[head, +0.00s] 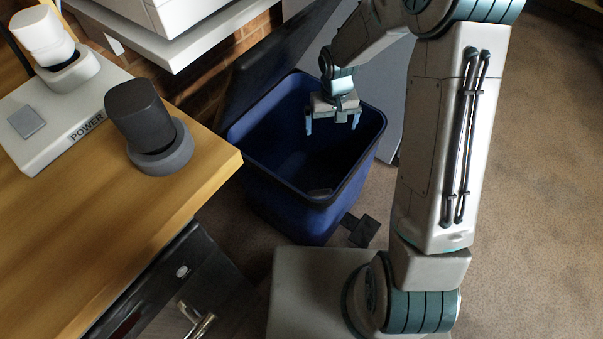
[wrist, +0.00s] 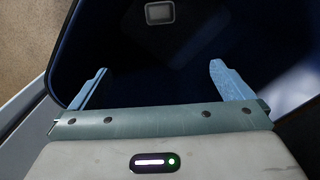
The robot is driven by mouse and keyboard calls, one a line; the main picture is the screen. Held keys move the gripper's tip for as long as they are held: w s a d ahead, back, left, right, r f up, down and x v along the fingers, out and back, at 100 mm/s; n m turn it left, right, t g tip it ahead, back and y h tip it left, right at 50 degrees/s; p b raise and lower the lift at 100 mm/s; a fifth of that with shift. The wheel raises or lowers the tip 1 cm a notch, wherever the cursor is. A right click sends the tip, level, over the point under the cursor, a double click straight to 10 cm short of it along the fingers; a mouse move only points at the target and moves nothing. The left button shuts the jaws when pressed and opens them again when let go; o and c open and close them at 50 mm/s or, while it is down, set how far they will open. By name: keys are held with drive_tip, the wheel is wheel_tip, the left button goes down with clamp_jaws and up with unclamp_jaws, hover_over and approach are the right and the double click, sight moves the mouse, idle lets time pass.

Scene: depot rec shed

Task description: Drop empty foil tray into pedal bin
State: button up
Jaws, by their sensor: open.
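The blue pedal bin (head: 290,207) stands on the floor with its dark lid (head: 268,62) raised. My gripper (head: 332,122) is over the bin's opening, fingers pointing down, open, with nothing between them. In the wrist view my gripper (wrist: 159,68) shows its two fingers wide apart against the dark inside of the bin. A small grey rectangular thing, which looks like the foil tray (wrist: 160,13), lies inside the bin, apart from the fingers.
A wooden counter (head: 120,220) is at the left, with a dark grey cup-shaped item (head: 150,125) on it and a white appliance marked POWER (head: 60,125). A white shelf (head: 180,40) is above. The bin's pedal (head: 361,229) sticks out at the front. Open carpet (head: 540,200) lies right.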

wheel_tip(320, 180, up, 12)
drive_tip(key=p, duration=0.3)
drive_tip(key=shift+f, duration=0.15)
drive_tip(key=s+d+r+t+p, duration=0.1)
drive_tip(key=s+d+r+p, duration=0.2)
drive_tip(key=r, duration=0.9)
drive_tip(key=s+d+r+m+t+p, duration=0.1)
drive_tip(key=s+d+r+p, duration=0.2)
drive_tip(key=s+r+p, duration=0.7)
drive_tip(key=s+d+r+m+p, duration=0.1)
drive_tip(key=s+d+r+p, duration=0.3)
drive_tip(key=s+r+p, duration=0.3)
wheel_tip(320, 180, up, 8)
drive_tip(key=p, duration=0.4)
drive_tip(key=shift+s+t+p, duration=0.25)
drive_tip(key=shift+t+p, duration=0.1)
drive_tip(key=shift+t, duration=0.05)
